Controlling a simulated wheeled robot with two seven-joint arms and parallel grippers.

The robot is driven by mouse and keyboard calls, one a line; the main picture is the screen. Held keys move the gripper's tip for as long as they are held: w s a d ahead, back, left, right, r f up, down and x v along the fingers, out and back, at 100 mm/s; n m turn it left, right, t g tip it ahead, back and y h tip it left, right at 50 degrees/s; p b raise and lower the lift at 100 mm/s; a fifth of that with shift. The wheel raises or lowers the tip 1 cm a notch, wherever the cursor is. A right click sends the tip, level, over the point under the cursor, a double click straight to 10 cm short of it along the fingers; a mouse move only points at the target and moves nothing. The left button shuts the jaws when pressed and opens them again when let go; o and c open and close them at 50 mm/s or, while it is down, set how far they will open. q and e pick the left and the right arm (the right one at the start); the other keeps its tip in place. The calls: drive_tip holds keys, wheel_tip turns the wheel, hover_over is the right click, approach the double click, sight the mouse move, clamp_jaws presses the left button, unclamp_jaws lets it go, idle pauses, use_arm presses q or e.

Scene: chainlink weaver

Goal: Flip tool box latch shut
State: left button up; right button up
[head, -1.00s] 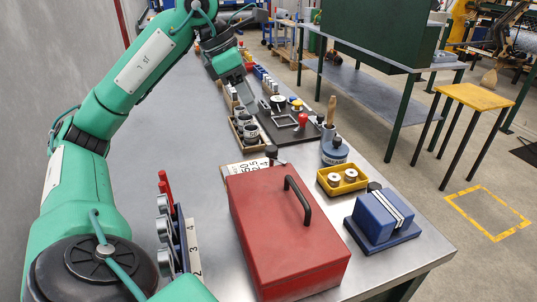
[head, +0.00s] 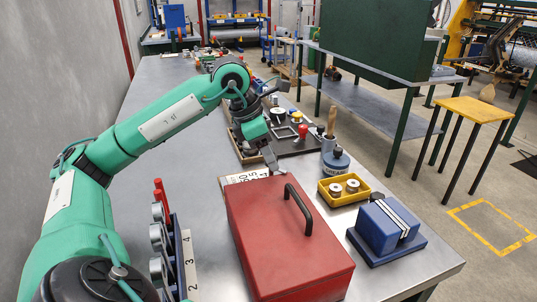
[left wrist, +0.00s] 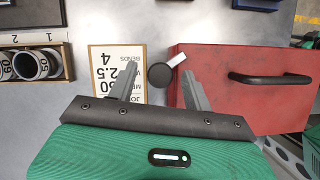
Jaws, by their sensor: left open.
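The red tool box (head: 285,245) stands near the front of the bench with its lid down and a black handle (head: 298,208) on top. It also shows at the right of the left wrist view (left wrist: 225,98). My left gripper (head: 270,157) is open above the far end of the box. In the left wrist view its fingers (left wrist: 158,80) point to either side of the knob, without clear contact. In the head view the gripper largely hides the knob. My right gripper is not in view.
A printed card (head: 240,178) lies beside the box. A yellow tray (head: 343,190) with spools and a blue block on a base (head: 386,228) stand to the right. A blue rack (head: 177,252) stands to the left. Bare bench (head: 205,160) lies left of the box.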

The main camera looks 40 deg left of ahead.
use_arm(q)
drive_tip(key=shift+f, duration=0.1)
drive_tip(key=c, duration=1)
drive_tip(key=shift+m, duration=0.4)
drive_tip(key=shift+w+m+g+h+p, duration=0.1)
drive_tip(key=shift+m+g+h+p, duration=0.35)
drive_tip(key=shift+m, duration=0.55)
drive_tip(key=shift+a+m+g+p, duration=0.1)
drive_tip(key=shift+m+g+p, duration=0.25)
drive_tip(key=shift+m, duration=0.75)
drive_tip(key=shift+w+m+g+h+p, duration=0.1)
drive_tip(key=shift+m+g+h+p, duration=0.25)
drive_tip(key=shift+m, duration=0.75)
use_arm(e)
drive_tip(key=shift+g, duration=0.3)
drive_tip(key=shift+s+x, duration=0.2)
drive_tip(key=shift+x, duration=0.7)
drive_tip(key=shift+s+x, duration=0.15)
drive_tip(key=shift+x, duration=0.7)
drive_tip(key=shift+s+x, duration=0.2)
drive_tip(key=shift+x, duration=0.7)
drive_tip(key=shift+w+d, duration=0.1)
